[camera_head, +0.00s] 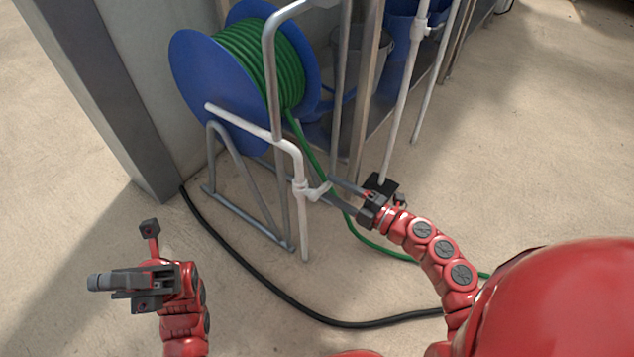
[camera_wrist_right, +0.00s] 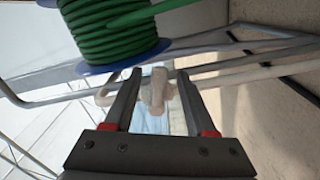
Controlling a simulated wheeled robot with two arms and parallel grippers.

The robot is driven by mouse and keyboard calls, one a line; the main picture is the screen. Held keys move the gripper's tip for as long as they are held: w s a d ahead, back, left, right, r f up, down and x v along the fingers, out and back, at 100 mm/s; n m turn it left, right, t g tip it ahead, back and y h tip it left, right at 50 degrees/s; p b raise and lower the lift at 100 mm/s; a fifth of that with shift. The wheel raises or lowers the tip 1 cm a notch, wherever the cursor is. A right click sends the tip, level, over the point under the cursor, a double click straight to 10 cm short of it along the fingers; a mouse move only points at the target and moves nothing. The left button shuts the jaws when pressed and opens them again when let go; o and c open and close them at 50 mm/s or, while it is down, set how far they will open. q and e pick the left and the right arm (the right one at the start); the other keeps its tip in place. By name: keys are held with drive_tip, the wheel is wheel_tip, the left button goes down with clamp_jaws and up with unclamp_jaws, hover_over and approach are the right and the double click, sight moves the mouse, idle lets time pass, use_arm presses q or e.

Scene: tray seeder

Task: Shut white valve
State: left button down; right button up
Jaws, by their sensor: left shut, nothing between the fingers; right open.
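The white valve (camera_head: 318,191) is on a white pipe standing by the hose reel, with its small handle sticking out to the right. My right gripper (camera_head: 332,192) is open, with its fingertips at the handle. In the right wrist view the valve (camera_wrist_right: 157,90) shows between the two fingers of the right gripper (camera_wrist_right: 159,76); I cannot tell whether they touch it. My left gripper (camera_head: 97,282) is shut and empty at the lower left, well away from the valve.
A blue reel (camera_head: 193,75) with green hose (camera_head: 262,55) stands on a grey metal frame (camera_head: 252,222) behind the valve. A black hose (camera_head: 262,282) and green hose run across the floor. More upright pipes (camera_head: 406,85) and blue containers stand behind. Open concrete floor lies at right.

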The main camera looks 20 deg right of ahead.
use_arm(q)
drive_tip(key=s+a+r+m+t+y+b, duration=0.2)
drive_tip(key=s+a+m+t+y, duration=0.3)
drive_tip(key=s+m+t+y, duration=0.3)
drive_tip(key=r+m+y, duration=0.1)
drive_tip(key=y, duration=0.3)
drive_tip(key=shift+a+r+y, duration=0.15)
drive_tip(key=shift+r+y, duration=0.25)
use_arm(e)
drive_tip(key=x, duration=0.5)
drive_tip(key=shift+w+a, duration=0.1)
drive_tip(key=shift+w, duration=0.05)
drive_tip(key=shift+c, duration=0.2)
clamp_jaws()
